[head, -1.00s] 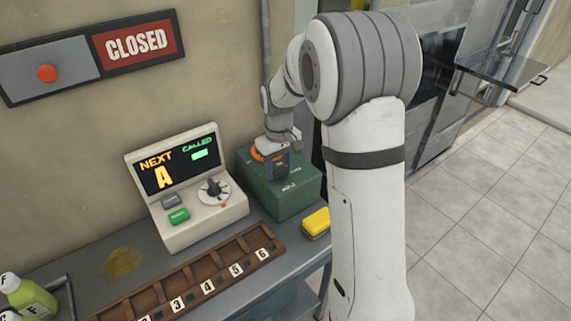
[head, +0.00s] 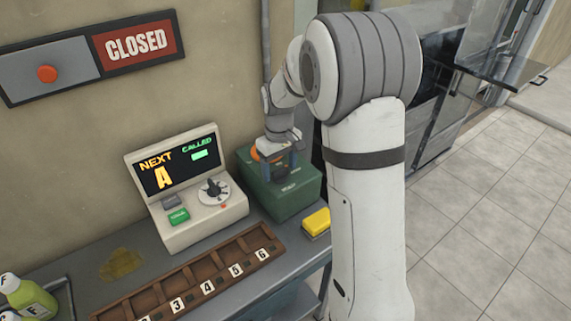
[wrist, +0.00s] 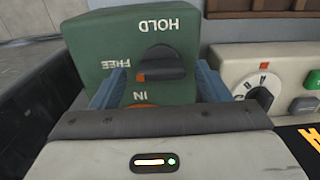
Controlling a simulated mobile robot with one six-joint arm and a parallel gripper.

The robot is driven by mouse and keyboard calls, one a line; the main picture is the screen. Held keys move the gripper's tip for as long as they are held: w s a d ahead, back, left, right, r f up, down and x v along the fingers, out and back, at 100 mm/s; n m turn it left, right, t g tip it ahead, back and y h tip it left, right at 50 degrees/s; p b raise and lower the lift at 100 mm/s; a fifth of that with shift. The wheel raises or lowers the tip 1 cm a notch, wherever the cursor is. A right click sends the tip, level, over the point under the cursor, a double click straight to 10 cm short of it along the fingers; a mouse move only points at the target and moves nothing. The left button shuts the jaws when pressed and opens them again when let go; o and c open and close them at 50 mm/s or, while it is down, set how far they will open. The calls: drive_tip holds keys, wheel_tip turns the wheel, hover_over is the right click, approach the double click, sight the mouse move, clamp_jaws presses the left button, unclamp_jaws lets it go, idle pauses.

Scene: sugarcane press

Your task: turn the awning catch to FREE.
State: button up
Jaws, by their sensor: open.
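The awning catch is a dark knob (wrist: 163,66) on a green box (wrist: 92,32), with an orange-red mark at its left end in the wrist view. That mark lies on the side of the FREE and IN labels; I cannot tell exactly which it points to. HOLD, FREE and IN read upside down there. My gripper (wrist: 162,82) is open, with a blue finger on each side of the knob and apart from it. In the head view my gripper (head: 281,160) is over the green box (head: 298,190), hiding the knob. An orange part (wrist: 146,105) is mostly hidden by my gripper.
A ticket console (head: 200,225) with a dial stands left of the box. A yellow sponge (head: 317,222) lies in front of the box, and a numbered wooden rack (head: 190,280) lies along the counter. The wall is close behind.

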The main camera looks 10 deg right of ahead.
sight(280, 169)
wheel_tip(280, 169, up, 8)
drive_tip(key=shift+f, duration=0.1)
idle(0.4)
drive_tip(key=shift+s, duration=0.1)
drive_tip(key=s+d+m+t, duration=0.1)
drive_tip(key=s+m, duration=0.1)
drive_tip(key=s, duration=1)
drive_tip(key=s+d+r+m+t, duration=0.1)
drive_tip(key=s+m, duration=0.1)
drive_tip(key=s, duration=1.1)
drive_tip(key=shift+r+m+t, duration=0.2)
drive_tip(key=shift+m+t, duration=0.1)
drive_tip(key=shift+o, duration=0.2)
